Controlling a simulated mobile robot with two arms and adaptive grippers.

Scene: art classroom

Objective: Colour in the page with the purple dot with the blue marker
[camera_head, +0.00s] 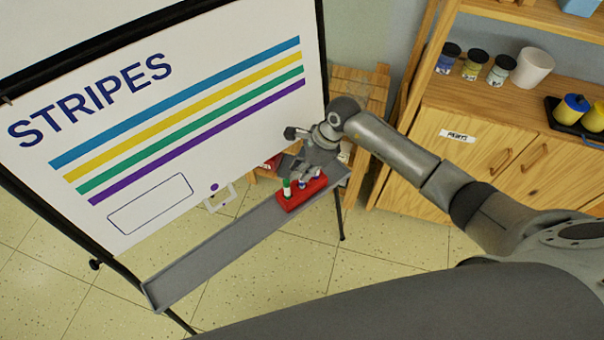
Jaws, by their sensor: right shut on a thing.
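The page (150,215) on the easel is white, headed "STRIPES", with blue, yellow, green and purple stripes and an empty outlined box. A small purple dot (214,186) is at its lower right. My right gripper (308,174) is over a red marker holder (290,203) at the right end of the easel's grey tray. It is shut on what looks like a blue-and-white marker (302,184) in the holder; the fingers partly hide it. A green-and-white marker (286,188) stands upright in the holder, left of the gripper. My left gripper is not in view.
The grey tray (200,262) is bare left of the holder. A wooden stool (356,88) stands behind the easel. A wooden cabinet (450,165) at right bears paint jars (473,64), a white cup (532,67) and a black tray (560,122) with blue-and-yellow pots.

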